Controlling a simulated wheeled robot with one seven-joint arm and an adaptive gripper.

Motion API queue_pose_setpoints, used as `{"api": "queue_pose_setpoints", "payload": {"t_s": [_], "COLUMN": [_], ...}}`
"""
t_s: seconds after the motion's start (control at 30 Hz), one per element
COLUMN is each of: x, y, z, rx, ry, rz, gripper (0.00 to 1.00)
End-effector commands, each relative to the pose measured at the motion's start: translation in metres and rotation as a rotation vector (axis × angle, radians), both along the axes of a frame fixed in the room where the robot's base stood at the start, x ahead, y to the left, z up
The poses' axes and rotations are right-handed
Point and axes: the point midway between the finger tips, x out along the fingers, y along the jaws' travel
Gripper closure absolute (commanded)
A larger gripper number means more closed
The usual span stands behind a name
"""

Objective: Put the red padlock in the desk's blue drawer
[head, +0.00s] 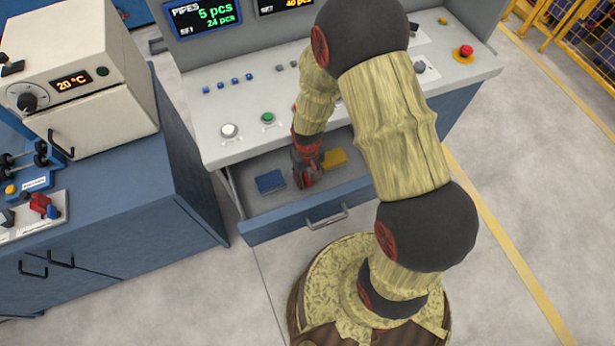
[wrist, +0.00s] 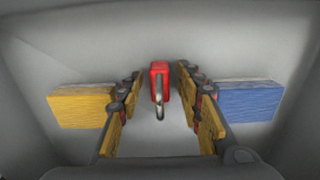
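The desk's blue drawer (head: 285,225) is pulled open. The red padlock (wrist: 160,72) is inside it in the wrist view, with its metal shackle pointing toward the camera. My gripper (wrist: 158,80) reaches down into the drawer with its fingers spread on both sides of the padlock. A gap shows between the padlock and each finger. In the head view my gripper (head: 307,178) is low in the drawer, and I cannot clearly tell the padlock from the gripper's red parts there.
A blue block (head: 270,182) and a yellow block (head: 335,158) lie in the drawer on either side of my gripper. The desk top (head: 210,110) above has buttons and screens. A blue cabinet (head: 120,215) with an oven (head: 85,85) stands to the left.

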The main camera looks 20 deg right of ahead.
Motion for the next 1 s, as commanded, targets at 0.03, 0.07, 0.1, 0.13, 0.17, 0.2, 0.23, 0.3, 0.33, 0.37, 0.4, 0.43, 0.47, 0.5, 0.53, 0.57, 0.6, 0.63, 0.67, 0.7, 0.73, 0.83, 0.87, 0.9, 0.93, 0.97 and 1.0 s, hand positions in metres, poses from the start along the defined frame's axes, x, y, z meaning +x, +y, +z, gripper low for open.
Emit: {"api": "queue_pose_setpoints", "payload": {"t_s": [0.03,0.07,0.1,0.13,0.17,0.2,0.23,0.3,0.33,0.37,0.4,0.43,0.47,0.5,0.53,0.57,0.6,0.63,0.67,0.7,0.73,0.83,0.87,0.9,0.93,0.97,1.0], "x": [0.002,0.002,0.002,0.002,0.002,0.002,0.002,0.002,0.002,0.002,0.002,0.002,0.002,0.001,0.001,0.001,0.001,0.001,0.001,0.001,0.002,0.006,0.006,0.007,0.007,0.006,0.003], "y": [0.0,0.0,0.0,0.0,0.0,0.0,0.0,0.0,0.0,0.0,0.0,0.0,0.0,0.0,0.0,0.0,0.0,0.0,0.0,0.0,0.0,0.0,0.0,0.0,0.0,0.0,0.0], "z": [0.01,0.015,0.023,0.029,0.036,0.045,0.051,0.066,0.072,0.078,0.085,0.09,0.094,0.099,0.103,0.106,0.11,0.112,0.114,0.117,0.12,0.145,0.156,0.175,0.191,0.208,0.231], "rx": [0.0,0.0,0.0,0.0,0.0,0.0,0.0,0.0,0.0,0.0,0.0,0.0,0.0,0.0,0.0,0.0,0.0,0.0,0.0,0.0,0.0,0.0,0.0,0.0,0.0,0.0,0.0], "ry": [-0.004,-0.005,-0.006,-0.006,-0.007,-0.007,-0.006,-0.006,-0.006,-0.006,-0.006,-0.005,-0.005,-0.004,-0.004,-0.003,-0.003,-0.003,-0.003,-0.005,-0.008,-0.037,-0.05,-0.071,-0.09,-0.109,-0.137], "rz": [0.0,0.0,0.0,0.0,0.0,0.0,0.0,0.0,0.0,0.0,0.0,0.0,0.0,0.0,0.0,0.0,0.0,0.0,0.0,0.0,0.0,0.0,0.0,0.0,0.0,0.0,0.0], "gripper": [0.64,0.64,0.64,0.64,0.64,0.64,0.64,0.64,0.64,0.64,0.64,0.64,0.64,0.64,0.64,0.64,0.64,0.64,0.64,0.64,0.64,0.64,0.64,0.64,0.64,0.64,0.64]}}
